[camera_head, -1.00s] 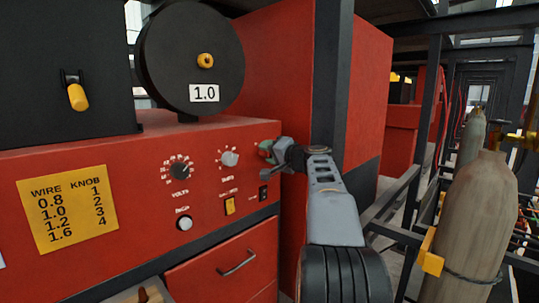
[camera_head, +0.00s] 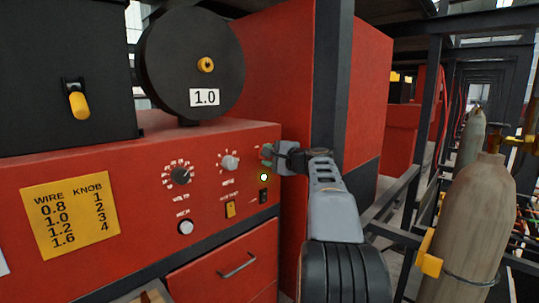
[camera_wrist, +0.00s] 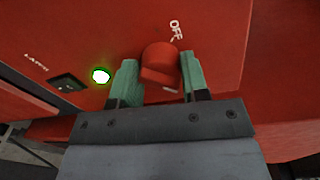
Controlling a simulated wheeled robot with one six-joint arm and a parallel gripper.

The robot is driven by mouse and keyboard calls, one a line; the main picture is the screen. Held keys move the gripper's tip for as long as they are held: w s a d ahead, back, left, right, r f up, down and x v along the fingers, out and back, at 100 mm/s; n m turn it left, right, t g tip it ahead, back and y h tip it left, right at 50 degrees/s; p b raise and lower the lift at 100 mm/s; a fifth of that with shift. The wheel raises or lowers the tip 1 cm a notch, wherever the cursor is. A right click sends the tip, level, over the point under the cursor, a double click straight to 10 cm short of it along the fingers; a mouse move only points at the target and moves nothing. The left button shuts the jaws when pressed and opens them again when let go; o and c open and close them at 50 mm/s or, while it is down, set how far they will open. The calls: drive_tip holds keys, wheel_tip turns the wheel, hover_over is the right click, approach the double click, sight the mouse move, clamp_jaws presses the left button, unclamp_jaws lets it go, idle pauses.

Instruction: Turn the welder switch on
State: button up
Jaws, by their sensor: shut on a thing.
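The welder (camera_head: 215,155) is a red front panel with dials and switches. Its red rotary switch (camera_wrist: 159,64) sits between my gripper's green fingers in the wrist view, with white "OFF" lettering beside it. My gripper (camera_head: 267,153) is at the panel's upper right edge in the head view and is shut on this switch; it also shows in the wrist view (camera_wrist: 158,74). A small lamp (camera_head: 264,177) just below glows whitish green; it is also lit in the wrist view (camera_wrist: 101,76). In the head view the switch is mostly hidden by the fingers.
A black rocker switch (camera_head: 264,195) and a yellow rocker (camera_head: 230,209) lie below. A dark post (camera_head: 330,80) stands close to my arm. Gas cylinders (camera_head: 470,215) stand at right.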

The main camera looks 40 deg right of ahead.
drive_tip(key=shift+r, duration=0.1)
idle(0.3)
drive_tip(key=o, duration=0.9)
drive_tip(key=s+d+b, duration=0.2)
drive_tip(key=s+b, duration=0.1)
drive_tip(key=s, duration=1)
drive_tip(key=shift+s+d+r+b, duration=0.25)
drive_tip(key=shift+s+r+b, duration=0.05)
drive_tip(key=shift+r+b, duration=0.1)
